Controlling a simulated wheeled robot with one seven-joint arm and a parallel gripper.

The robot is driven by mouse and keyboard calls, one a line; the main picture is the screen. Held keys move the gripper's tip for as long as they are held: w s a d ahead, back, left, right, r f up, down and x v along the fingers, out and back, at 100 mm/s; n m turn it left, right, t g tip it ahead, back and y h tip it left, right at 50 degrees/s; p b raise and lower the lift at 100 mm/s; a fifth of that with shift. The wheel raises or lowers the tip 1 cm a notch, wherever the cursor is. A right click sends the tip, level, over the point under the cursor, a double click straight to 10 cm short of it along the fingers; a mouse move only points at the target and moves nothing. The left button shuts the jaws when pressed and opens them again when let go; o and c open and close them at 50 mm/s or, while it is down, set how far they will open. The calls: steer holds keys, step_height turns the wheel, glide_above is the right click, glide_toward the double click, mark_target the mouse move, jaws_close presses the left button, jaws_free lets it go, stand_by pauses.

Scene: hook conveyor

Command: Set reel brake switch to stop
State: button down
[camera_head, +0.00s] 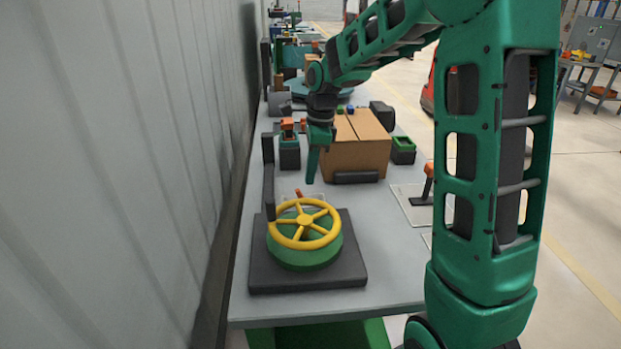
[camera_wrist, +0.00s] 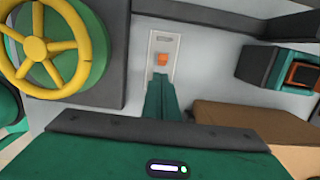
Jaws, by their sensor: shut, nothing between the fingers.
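The switch is a pale plate (camera_wrist: 152,46) with an orange toggle (camera_wrist: 162,59), seen in the wrist view beside the dark base of the yellow handwheel. In the head view an orange-red piece (camera_head: 299,193), likely this toggle, shows just behind the wheel. My gripper (camera_head: 311,180) is shut and empty, pointing down above the table behind the wheel. In the wrist view its closed fingertips (camera_wrist: 160,82) appear just below the toggle, over the plate's lower end. I cannot tell whether they touch it. No stop marking is readable, and the toggle's setting is unclear.
The yellow handwheel (camera_head: 304,224) sits on a green drum on a dark base (camera_head: 345,275) at the near end of the table. A cardboard box (camera_head: 355,155) stands behind, right of my gripper. An orange-handled lever (camera_head: 428,183) is at the right edge. A wall runs along the left.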

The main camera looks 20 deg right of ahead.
step_height(320, 180, up, 8)
steer(key=a, duration=0.1)
steer(key=shift+w+a+r, duration=0.25)
stand_by(0.4)
steer(key=s+d+f+n, duration=0.2)
steer(key=s+d+n, duration=0.2)
steer(key=s, duration=0.7)
steer(key=s+d+f+n, duration=0.2)
steer(key=s+d+n, duration=0.2)
steer(key=s, duration=0.8)
steer(key=s+d+f+n+h, duration=0.1)
steer(key=s+d+f+n, duration=0.2)
steer(key=s+n, duration=0.4)
steer(key=s, duration=0.4)
steer(key=shift+s+d+n+g, duration=0.3)
steer(key=shift+s+d, duration=0.1)
steer(key=shift+w+f, duration=0.25)
steer(key=shift+w, duration=0.4)
